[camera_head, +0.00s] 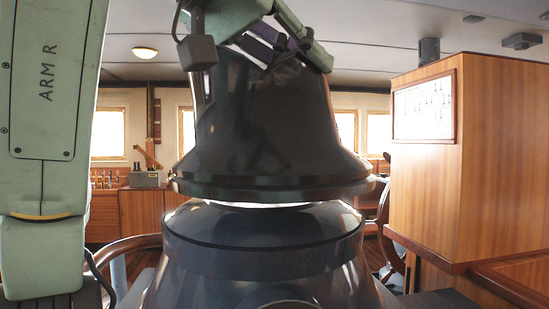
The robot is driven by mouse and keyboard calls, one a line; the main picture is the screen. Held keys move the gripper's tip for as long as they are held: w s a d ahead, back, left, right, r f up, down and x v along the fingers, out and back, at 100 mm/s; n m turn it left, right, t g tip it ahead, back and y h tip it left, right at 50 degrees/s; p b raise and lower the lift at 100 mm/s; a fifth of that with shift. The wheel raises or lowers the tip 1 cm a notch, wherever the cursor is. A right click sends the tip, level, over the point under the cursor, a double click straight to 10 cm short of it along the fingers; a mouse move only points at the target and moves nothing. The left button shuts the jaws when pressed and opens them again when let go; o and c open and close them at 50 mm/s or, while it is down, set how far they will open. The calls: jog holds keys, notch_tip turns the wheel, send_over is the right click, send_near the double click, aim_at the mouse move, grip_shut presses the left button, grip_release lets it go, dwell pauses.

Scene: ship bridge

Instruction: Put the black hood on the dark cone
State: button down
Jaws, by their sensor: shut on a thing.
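The black hood (265,125) is a large glossy bell shape with a flared rim, held in the upper middle of the view. My gripper (262,45) is shut on the top of the hood, partly cut off by the upper edge of the picture. The dark cone (260,255) stands directly below, with a flat round top band and flaring sides. The hood hangs above the cone, slightly tilted, and a thin bright gap shows between its rim and the cone's top. The far side of the rim is hidden.
A wooden cabinet (490,160) with a framed white chart (424,106) stands close on the right. A curved wooden rail (128,246) runs at the left of the cone.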

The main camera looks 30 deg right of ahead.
jog(key=w+d+p, duration=0.1)
jog(key=w+d, duration=0.1)
jog(key=w, duration=0.2)
jog(key=w+d+p, duration=0.1)
jog(key=w+d, duration=0.1)
jog(key=w, duration=0.2)
jog(key=w+d+f+p, duration=0.1)
jog(key=w+d+p, duration=0.1)
jog(key=w, duration=0.1)
jog(key=shift+w+d, duration=0.15)
jog(key=shift+w, duration=0.25)
jog(key=f, duration=0.2)
jog(key=w+f+p, duration=0.1)
jog(key=shift+w+d+f, duration=0.1)
jog(key=shift+d+f, duration=0.1)
jog(key=shift+d, duration=0.05)
jog(key=shift+f, duration=0.2)
jog(key=shift+f, duration=0.15)
jog(key=c, duration=1.6)
grip_release()
